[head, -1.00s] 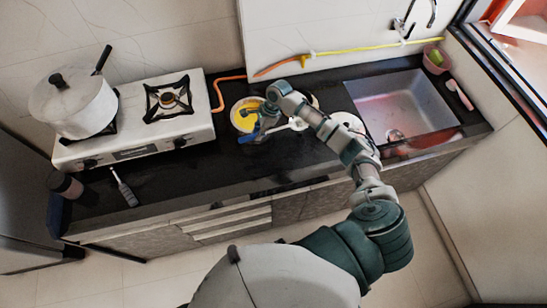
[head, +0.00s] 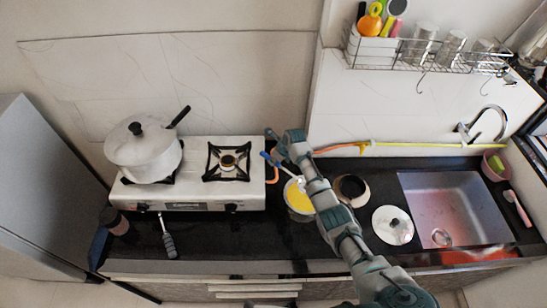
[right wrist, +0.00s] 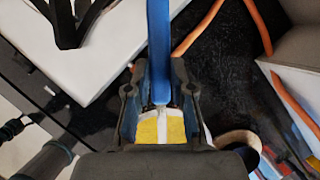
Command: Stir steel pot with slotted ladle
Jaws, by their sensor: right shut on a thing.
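My right gripper (head: 277,155) is shut on the blue handle (head: 268,157) of a utensil, which I take to be the slotted ladle. In the right wrist view the blue handle (right wrist: 159,50) stands between the two fingers (right wrist: 158,95). A steel pot (head: 290,209) with yellow contents stands on the counter right of the stove, just below the gripper. Its yellow contents also show in the right wrist view (right wrist: 148,132). The utensil slants down toward the pot. Its head is hidden, so I cannot tell how deep it reaches. My left gripper is not in view.
A white lidded pot (head: 144,158) stands on the stove (head: 195,200). Right of the steel pot are a brown-rimmed pot (head: 351,190), a pale lid (head: 393,225) and the sink (head: 455,205). A grey-handled utensil (head: 168,238) lies at the front left. A wire rack (head: 430,62) hangs above.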

